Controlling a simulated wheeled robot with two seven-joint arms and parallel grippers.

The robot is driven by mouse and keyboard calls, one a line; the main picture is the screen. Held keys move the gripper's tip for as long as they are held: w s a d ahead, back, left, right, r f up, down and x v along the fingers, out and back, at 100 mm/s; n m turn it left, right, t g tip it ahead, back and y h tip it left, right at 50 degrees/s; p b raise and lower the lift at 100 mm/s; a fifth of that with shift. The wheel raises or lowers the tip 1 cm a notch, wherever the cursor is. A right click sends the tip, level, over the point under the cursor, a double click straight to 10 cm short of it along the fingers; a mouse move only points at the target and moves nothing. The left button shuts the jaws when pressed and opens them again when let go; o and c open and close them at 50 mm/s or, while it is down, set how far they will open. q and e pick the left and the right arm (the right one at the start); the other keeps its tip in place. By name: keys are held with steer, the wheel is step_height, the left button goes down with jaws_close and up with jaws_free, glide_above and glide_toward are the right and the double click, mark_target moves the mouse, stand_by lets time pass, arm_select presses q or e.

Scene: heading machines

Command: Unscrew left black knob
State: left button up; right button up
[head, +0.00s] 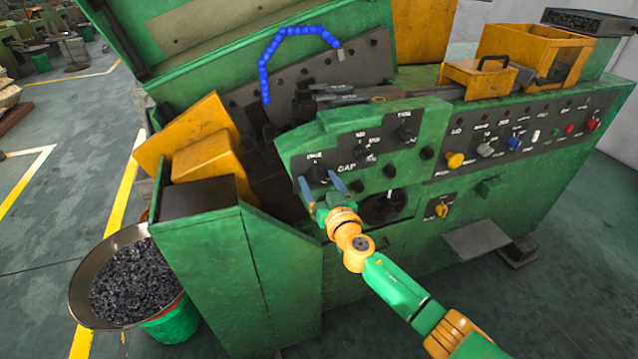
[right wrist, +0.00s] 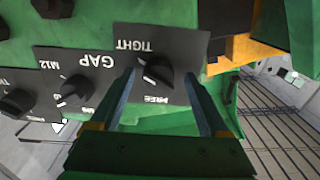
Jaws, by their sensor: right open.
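The left black knob (head: 318,174) is at the left end of the sloped green panel on the machine. In the right wrist view this knob (right wrist: 157,72) sits on a black plate marked TIGHT and FREE. My right gripper (head: 319,182) is open in front of it. In the right wrist view the two blue-grey fingers of my right gripper (right wrist: 160,76) stand on either side of the knob, with a gap visible around it. I cannot tell whether the tips touch the panel. My left gripper is not in view.
A middle black knob (head: 365,153) marked GAP and a right knob (head: 407,134) sit along the same panel. A dark handwheel (head: 383,207) is below. A yellow part (head: 207,155) stands left of the panel. A bowl (head: 82,283) of dark pieces stands at the lower left.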

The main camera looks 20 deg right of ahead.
steer(key=shift+s, duration=0.1)
steer(key=shift+d, duration=0.15)
steer(key=c, duration=0.5)
jaws_close()
